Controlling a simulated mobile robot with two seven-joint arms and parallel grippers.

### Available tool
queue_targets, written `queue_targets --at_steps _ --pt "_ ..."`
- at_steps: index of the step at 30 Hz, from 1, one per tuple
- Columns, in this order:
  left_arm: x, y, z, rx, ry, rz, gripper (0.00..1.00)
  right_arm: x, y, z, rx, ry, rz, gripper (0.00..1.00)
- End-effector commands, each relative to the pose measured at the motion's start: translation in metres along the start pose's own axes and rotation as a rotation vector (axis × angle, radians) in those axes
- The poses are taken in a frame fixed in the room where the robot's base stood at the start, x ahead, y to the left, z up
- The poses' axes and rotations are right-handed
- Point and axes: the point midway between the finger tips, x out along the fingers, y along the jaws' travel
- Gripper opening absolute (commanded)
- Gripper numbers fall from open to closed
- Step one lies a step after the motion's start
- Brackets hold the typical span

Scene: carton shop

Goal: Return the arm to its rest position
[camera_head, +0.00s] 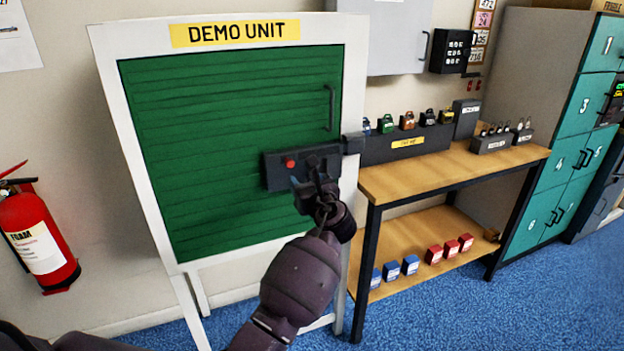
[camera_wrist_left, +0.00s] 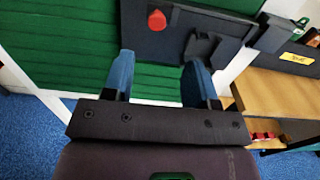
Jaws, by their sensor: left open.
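My left arm (camera_head: 298,280) reaches up from the bottom of the head view toward the green demo unit (camera_head: 220,130). My left gripper (camera_head: 308,186) is in front of the dark lock box with a red button (camera_head: 289,163), near the panel's right edge. In the left wrist view its two blue fingers (camera_wrist_left: 158,82) stand apart with nothing between them. The lock box (camera_wrist_left: 190,32) with its red button (camera_wrist_left: 157,20) lies beyond the fingertips; whether they touch it is unclear. My right gripper is not in view.
A wooden bench (camera_head: 440,169) with small padlocks and dark trays stands right of the unit. Red and blue boxes (camera_head: 410,265) sit on its lower shelf. A fire extinguisher (camera_head: 38,240) hangs at left. Teal lockers (camera_head: 570,150) stand at far right. Blue carpet (camera_head: 480,310) is open in front.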

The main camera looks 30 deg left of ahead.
Motion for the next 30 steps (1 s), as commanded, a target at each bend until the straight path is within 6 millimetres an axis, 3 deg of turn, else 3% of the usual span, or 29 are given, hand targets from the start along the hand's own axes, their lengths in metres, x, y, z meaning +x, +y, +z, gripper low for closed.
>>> queue_targets --at_steps 8,13,25,30 --pt "0.0 0.0 0.0 -0.022 0.0 0.0 0.53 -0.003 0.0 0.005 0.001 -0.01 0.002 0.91" --pt "0.0 -0.005 0.001 -0.202 -0.001 -0.029 0.53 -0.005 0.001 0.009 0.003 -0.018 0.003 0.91" --pt "-0.021 -0.048 0.014 -1.147 0.232 -0.293 0.53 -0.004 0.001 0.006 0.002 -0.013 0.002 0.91" --pt "-0.042 -0.049 -0.005 -1.55 0.443 -0.349 0.53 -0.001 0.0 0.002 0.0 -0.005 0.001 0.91"
